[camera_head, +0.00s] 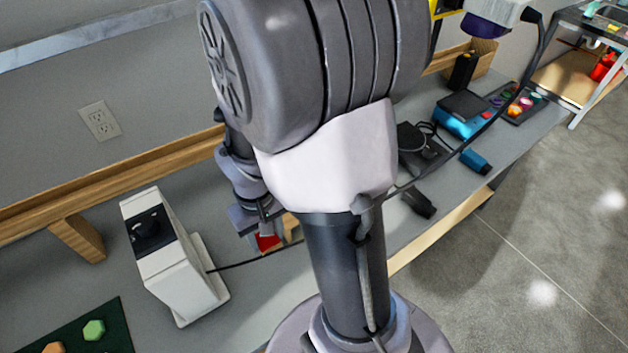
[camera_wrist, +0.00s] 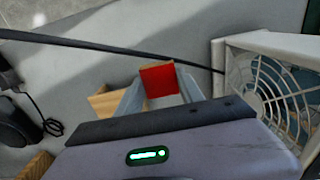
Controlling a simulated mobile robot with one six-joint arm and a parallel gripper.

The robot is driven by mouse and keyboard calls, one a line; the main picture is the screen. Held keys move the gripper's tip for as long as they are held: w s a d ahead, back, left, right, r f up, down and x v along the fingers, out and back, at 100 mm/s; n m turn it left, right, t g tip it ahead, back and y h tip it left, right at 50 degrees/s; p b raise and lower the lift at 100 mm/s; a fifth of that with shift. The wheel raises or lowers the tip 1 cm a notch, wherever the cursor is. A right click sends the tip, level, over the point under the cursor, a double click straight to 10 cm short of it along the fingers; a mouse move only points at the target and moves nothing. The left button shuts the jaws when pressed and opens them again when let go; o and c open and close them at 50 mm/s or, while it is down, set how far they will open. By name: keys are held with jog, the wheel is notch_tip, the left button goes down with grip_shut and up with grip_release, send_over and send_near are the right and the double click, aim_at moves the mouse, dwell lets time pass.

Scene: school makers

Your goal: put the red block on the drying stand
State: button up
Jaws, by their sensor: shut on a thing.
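The red block (camera_wrist: 159,80) is between the two fingers of my gripper (camera_wrist: 160,92) in the wrist view, with my gripper shut on it. The block has a wood-coloured edge on top. In the head view the red block (camera_head: 268,242) shows below my gripper (camera_head: 266,232), partly hidden by my arm. A light wooden piece (camera_wrist: 106,102) is just left of the fingers in the wrist view. It also shows right of the block in the head view (camera_head: 292,227). I cannot tell whether this piece is the drying stand.
A white device with a fan grille (camera_wrist: 268,92) stands right of my gripper; a white box (camera_head: 165,262) stands left in the head view. A black cable (camera_wrist: 110,46) crosses the bench. A green mat (camera_head: 112,338) lies front left. Tools and a blue box (camera_head: 462,122) fill the right.

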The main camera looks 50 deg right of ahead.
jog(key=w+d+b, duration=0.1)
jog(key=w+d, duration=0.1)
jog(key=d, duration=0.2)
jog(key=w+d+f, duration=0.1)
jog(key=w+d, duration=0.1)
jog(key=d, duration=0.3)
jog(key=w+d+b, duration=0.1)
jog(key=w+d, duration=0.1)
jog(key=d, duration=0.3)
jog(key=shift+f+b, duration=0.3)
jog(key=shift+b, duration=0.05)
jog(key=shift+d+f, duration=0.15)
jog(key=shift+f, duration=0.15)
jog(key=shift+w+f+b, duration=0.1)
jog(key=shift+f+b, duration=0.85)
jog(key=shift+f, duration=0.4)
jog(key=shift+f, duration=0.2)
jog(key=o, duration=1.3)
